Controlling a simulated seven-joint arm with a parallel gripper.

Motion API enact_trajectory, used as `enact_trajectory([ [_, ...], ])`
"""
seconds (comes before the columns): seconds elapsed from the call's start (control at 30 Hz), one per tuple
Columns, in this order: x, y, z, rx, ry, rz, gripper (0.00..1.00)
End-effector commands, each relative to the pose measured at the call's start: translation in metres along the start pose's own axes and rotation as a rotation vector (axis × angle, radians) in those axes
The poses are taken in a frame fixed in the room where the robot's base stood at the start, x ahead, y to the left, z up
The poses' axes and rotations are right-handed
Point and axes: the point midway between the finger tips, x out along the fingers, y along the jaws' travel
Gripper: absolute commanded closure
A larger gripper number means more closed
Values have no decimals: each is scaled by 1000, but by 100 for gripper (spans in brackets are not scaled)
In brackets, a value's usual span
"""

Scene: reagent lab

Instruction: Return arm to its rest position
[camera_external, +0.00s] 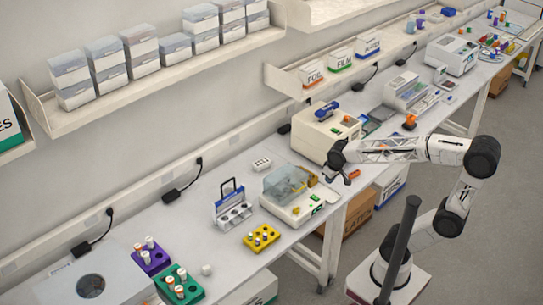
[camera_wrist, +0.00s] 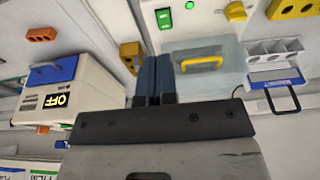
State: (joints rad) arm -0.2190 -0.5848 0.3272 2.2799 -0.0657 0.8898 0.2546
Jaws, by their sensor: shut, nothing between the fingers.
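My gripper (camera_external: 345,178) hangs over the front of the bench in the external view, between the boxy beige machine and the device with the clear lid. In the wrist view the two dark blue fingers of my gripper (camera_wrist: 154,76) are together, with nothing between them. My arm reaches left from its base, which stands on the floor in front of the bench.
The beige machine (camera_external: 318,138) with a blue top part also shows in the wrist view (camera_wrist: 75,100). The clear-lidded device (camera_external: 297,212), a blue-and-white rack (camera_external: 235,212), and yellow (camera_external: 262,238), purple (camera_external: 151,259) and green (camera_external: 180,288) racks stand on the bench. A dark pole (camera_external: 400,250) stands before my base.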

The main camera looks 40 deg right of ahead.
Motion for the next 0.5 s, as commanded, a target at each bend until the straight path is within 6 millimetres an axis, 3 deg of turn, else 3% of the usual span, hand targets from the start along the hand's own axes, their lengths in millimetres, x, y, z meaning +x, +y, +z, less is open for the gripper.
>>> enact_trajectory([
  [0.27,-6,22,18,8,0,3,100],
  [0.5,-14,56,54,17,-2,8,100],
])
